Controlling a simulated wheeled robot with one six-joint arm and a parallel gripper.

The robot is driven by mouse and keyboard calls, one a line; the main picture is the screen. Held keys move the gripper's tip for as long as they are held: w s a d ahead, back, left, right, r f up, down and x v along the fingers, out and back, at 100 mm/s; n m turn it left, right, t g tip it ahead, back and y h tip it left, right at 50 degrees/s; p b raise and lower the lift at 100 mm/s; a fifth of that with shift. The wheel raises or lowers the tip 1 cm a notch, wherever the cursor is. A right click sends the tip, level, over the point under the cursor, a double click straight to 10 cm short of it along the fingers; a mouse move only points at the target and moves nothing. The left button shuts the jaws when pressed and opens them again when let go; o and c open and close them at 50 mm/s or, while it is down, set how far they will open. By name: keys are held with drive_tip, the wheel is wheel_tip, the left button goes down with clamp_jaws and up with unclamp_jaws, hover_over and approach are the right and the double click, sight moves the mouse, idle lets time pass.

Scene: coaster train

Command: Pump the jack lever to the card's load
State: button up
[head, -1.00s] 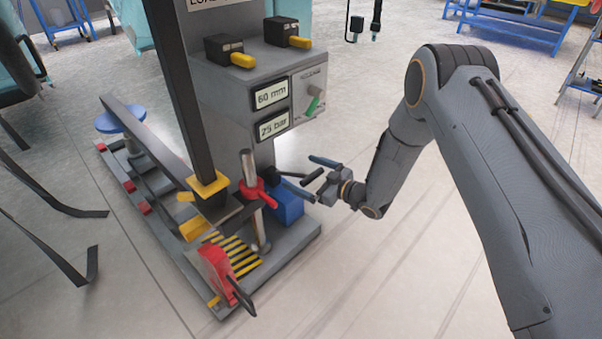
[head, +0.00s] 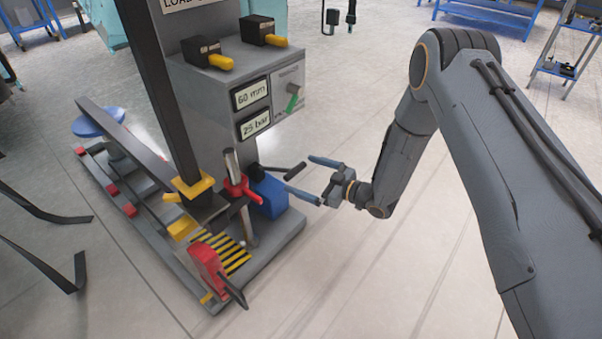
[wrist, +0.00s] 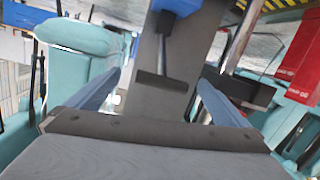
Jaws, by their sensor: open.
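The jack is a blue pump block (head: 270,197) on the grey machine's base, with a black lever (head: 283,171) sticking out to the right. My gripper (head: 314,178) is open and empty just right of the lever's end, apart from it in the head view. In the wrist view a dark crossbar handle (wrist: 162,81), which looks like the lever's end, lies between and beyond my fingertips (wrist: 160,77), below the blue block (wrist: 177,6). The panel displays read 60 mm (head: 251,94) and 25 bar (head: 255,122). The load sign (head: 188,3) is cut off at the top.
A red-handled post (head: 236,180), a black-and-yellow striped plate (head: 228,252) and a red block (head: 207,266) stand left of the lever. The floor right of the base is clear.

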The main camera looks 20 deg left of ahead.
drive_tip(key=shift+c, duration=1)
drive_tip(key=s+d+r+m+p, duration=0.1)
drive_tip(key=d+r, duration=0.1)
drive_tip(key=r, duration=0.1)
drive_tip(key=s+d+r+h+p, duration=0.1)
drive_tip(key=d+r+p, duration=0.1)
drive_tip(key=r, duration=0.2)
drive_tip(key=s+d+r+m+h+p, duration=0.1)
drive_tip(key=d+r+p, duration=0.1)
drive_tip(key=r, duration=0.2)
drive_tip(key=shift+s+d+m+t, duration=0.2)
drive_tip(key=shift+d+m+t, duration=0.1)
drive_tip(key=c, duration=2.2)
drive_tip(key=shift+s+d+r, duration=0.1)
drive_tip(key=shift+s+r, duration=0.05)
clamp_jaws()
drive_tip(key=w+a+f+b, duration=0.3)
drive_tip(key=a+f+b, duration=0.1)
drive_tip(key=a+f, duration=0.3)
drive_tip(key=shift+w+a+f+h, duration=0.2)
drive_tip(key=shift+a+f+h, duration=0.1)
drive_tip(key=shift+a, duration=0.25)
